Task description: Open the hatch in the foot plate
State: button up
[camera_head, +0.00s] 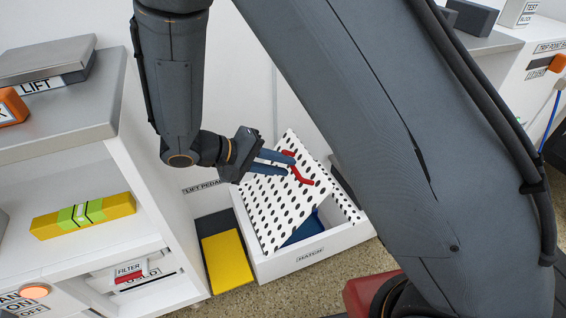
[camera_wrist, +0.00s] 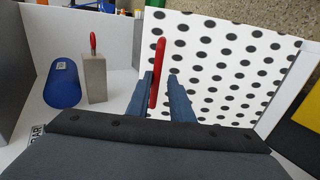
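The hatch (camera_head: 280,210) is a white plate with black holes and a red handle (camera_head: 302,175). It stands tilted up out of the white foot-plate box (camera_head: 312,257), partly open. My gripper (camera_head: 285,160) is at the handle, with its blue fingers on either side of it. Under the raised hatch, the wrist view shows a blue cylinder (camera_wrist: 63,84) and a grey block (camera_wrist: 95,78) with a red top inside the box.
A black and yellow pedal (camera_head: 225,258) lies on the floor just left of the box. A white shelf unit (camera_head: 160,175) stands at the left, holding a yellow-green level (camera_head: 83,215). A white wall is close behind the box. Speckled floor lies in front.

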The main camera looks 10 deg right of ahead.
jog(key=shift+o, duration=1.3)
jog(key=shift+f, duration=0.1)
jog(key=shift+d, duration=0.1)
notch_tip(320, 180, up, 10)
jog(key=p, duration=0.4)
